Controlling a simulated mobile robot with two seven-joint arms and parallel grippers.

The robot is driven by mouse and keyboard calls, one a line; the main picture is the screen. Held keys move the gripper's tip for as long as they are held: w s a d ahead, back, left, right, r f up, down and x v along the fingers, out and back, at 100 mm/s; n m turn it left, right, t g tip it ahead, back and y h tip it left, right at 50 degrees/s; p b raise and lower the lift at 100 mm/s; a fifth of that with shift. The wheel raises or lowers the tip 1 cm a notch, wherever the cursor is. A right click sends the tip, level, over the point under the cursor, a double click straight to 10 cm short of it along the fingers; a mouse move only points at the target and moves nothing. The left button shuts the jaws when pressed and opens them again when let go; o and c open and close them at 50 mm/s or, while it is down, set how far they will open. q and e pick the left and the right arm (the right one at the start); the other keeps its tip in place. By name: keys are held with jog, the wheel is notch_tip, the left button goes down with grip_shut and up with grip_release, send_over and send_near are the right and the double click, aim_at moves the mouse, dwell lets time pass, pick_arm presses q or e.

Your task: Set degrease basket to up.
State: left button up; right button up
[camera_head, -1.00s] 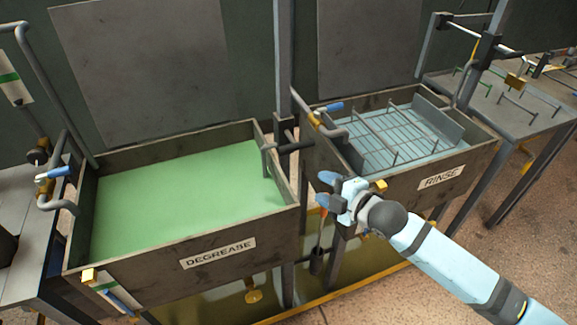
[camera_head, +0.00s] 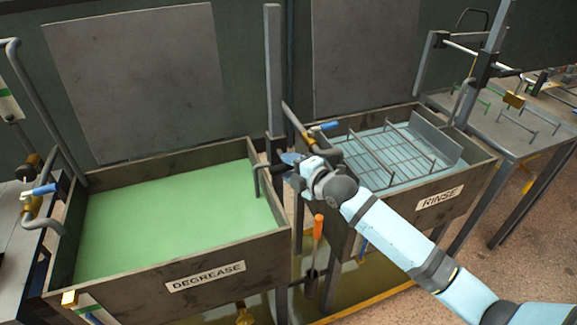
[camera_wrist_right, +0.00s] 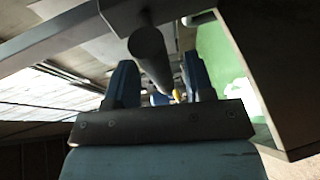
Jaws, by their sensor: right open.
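The degrease tank (camera_head: 215,285), labelled DEGREASE, holds flat green liquid (camera_head: 170,205). No basket shows above its surface. A dark bar handle (camera_head: 275,169) sticks out by the upright post (camera_head: 273,70) at the tank's right end, with a bent grey rod (camera_head: 256,178) reaching into the tank beside it. My right gripper (camera_head: 290,163) is at this handle. In the right wrist view the dark round handle (camera_wrist_right: 149,55) runs between the two blue fingers (camera_wrist_right: 160,82), which are open; I cannot tell whether they touch it. My left gripper is not in view.
The rinse tank (camera_head: 440,198) stands to the right with a wire basket (camera_head: 385,160) raised in it. A blue-lever valve (camera_head: 322,127) sits close behind my gripper. An orange-handled tool (camera_head: 318,228) hangs between the tanks. A side table (camera_head: 515,135) is at the far right.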

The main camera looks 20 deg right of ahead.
jog(key=shift+w+a+f, duration=0.1)
jog(key=shift+w+a, duration=0.05)
jog(key=shift+w, duration=0.2)
jog(key=shift+c, duration=0.5)
grip_shut()
notch_tip(320, 180, up, 17)
jog(key=p, duration=1.2)
jog(key=shift+w, duration=0.1)
jog(key=shift+o, duration=0.5)
grip_release()
jog(key=shift+f, duration=0.15)
